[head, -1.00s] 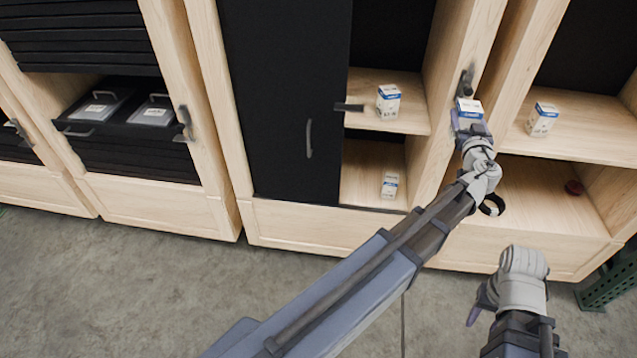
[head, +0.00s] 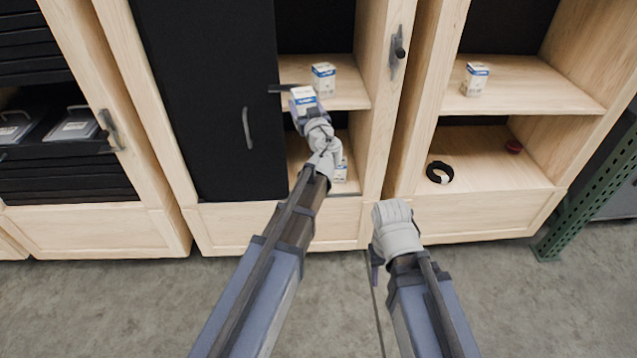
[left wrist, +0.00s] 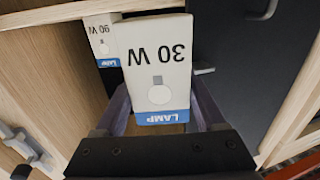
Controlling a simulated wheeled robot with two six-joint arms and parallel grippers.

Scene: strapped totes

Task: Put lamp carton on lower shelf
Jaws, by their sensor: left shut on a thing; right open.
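My left gripper (head: 306,112) is shut on a white and blue lamp carton (head: 304,98). In the left wrist view the held carton (left wrist: 158,62) reads 30 W, upside down. The lower shelf (head: 297,147) is partly hidden by my left arm. Another carton (head: 341,171) stands there, partly covered by my wrist. My right gripper (head: 376,264) is open and empty, low in front of the cabinets.
A similar carton (head: 324,78) stands on the middle cabinet's upper shelf (head: 350,97). A 90 W carton (left wrist: 102,42) shows in the left wrist view. The black door (head: 215,110) has a handle.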

